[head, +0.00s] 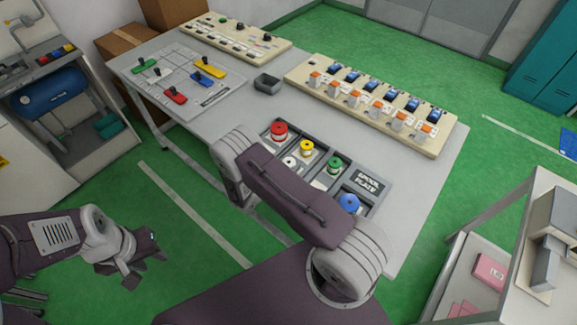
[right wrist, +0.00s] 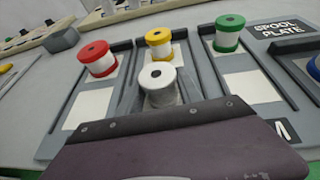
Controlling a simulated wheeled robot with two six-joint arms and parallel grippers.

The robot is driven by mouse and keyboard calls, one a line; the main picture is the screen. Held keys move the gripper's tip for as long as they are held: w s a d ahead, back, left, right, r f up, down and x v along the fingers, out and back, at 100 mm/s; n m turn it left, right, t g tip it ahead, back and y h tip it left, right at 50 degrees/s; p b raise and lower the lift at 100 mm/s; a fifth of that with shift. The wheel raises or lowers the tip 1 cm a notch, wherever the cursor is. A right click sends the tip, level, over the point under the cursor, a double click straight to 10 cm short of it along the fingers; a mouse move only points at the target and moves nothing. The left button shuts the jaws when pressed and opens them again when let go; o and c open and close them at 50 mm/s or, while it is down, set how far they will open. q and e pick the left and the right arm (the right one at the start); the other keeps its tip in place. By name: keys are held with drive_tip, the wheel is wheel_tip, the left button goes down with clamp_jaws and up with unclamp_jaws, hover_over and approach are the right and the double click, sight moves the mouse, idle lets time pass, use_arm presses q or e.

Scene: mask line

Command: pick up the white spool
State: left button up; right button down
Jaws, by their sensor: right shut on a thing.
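The white spool (right wrist: 158,82) stands upright in the spool plate, in front of the yellow spool (right wrist: 159,42). My right gripper (right wrist: 160,98) is shut on the white spool, with a grey finger on each side of it. In the head view the white spool (head: 290,161) shows just past my right arm, which hides most of the right gripper. A blue spool (head: 349,203) is at the near right. My left gripper (head: 146,268) is open and empty over the green floor, away from the table.
The spool plate (right wrist: 235,65) has raised dividers between its slots. A shelf (head: 500,240) stands at right.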

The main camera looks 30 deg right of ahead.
sight(291, 164)
drive_tip(key=r, duration=0.3)
drive_tip(key=s+r, duration=0.1)
drive_tip(key=shift+d+r, duration=0.25)
drive_tip(key=shift+r, duration=0.1)
drive_tip(key=s+d+r+b, duration=0.1)
drive_tip(key=s+d+r, duration=0.3)
drive_tip(key=s, duration=0.5)
wheel_tip(291, 164, up, 2)
drive_tip(key=shift+s+d+r, duration=0.15)
drive_tip(key=shift+s+d, duration=0.05)
drive_tip(key=shift+d, duration=0.2)
